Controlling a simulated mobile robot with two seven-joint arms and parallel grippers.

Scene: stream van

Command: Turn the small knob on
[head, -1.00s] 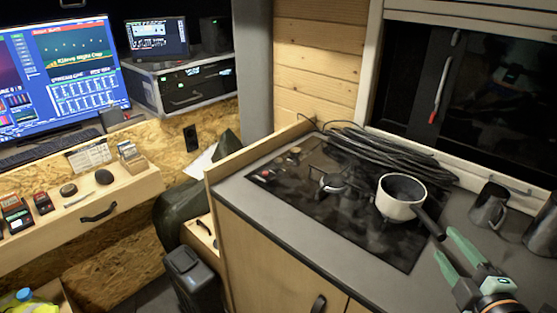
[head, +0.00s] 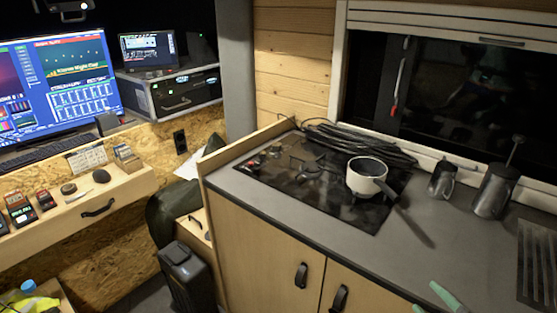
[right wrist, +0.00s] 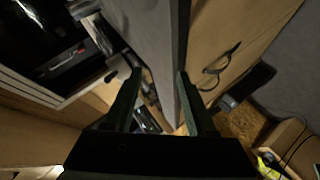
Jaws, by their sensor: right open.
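The black glass hob (head: 330,205) is set in the grey counter. My right gripper (head: 432,300) is at the bottom right of the head view, near the counter's front edge, well away from the knobs. Only its green fingertips show there, spread apart. In the right wrist view the gripper (right wrist: 159,74) is open, with nothing between its fingers. My left gripper is not in view.
A white saucepan (head: 364,186) with a dark handle stands on the hob's right side. Coiled black cables (head: 365,147) lie behind it. The front counter strip (head: 400,255) is clear.

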